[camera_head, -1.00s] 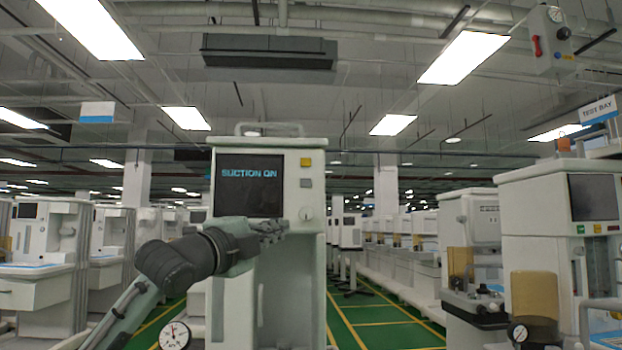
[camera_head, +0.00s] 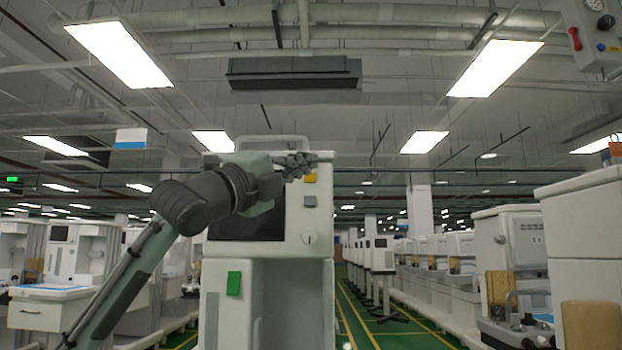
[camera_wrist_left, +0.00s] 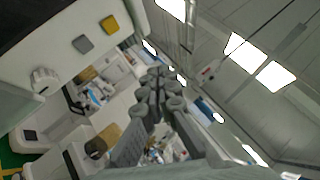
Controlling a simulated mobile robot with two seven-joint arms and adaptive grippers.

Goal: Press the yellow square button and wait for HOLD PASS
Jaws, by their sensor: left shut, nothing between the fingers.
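The yellow square button (camera_head: 310,178) is on the upper right front of the white cart (camera_head: 318,262). It also shows in the left wrist view (camera_wrist_left: 110,24), at the upper left. My left gripper (camera_head: 305,160) is shut and empty, its tips close above the yellow button in the head view. In the wrist view the shut fingertips (camera_wrist_left: 160,82) stand to the right of the button, apart from it in the picture. Contact cannot be seen. The cart's dark screen (camera_head: 236,229) is largely hidden by my left arm, and no text shows. My right gripper is out of view.
A grey button (camera_head: 310,201) sits just below the yellow one, with a white knob (camera_head: 307,239) lower down. A green square (camera_head: 233,283) is on the cart's lower front. Other carts line both sides. A green-floored aisle (camera_head: 362,322) runs to the right.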

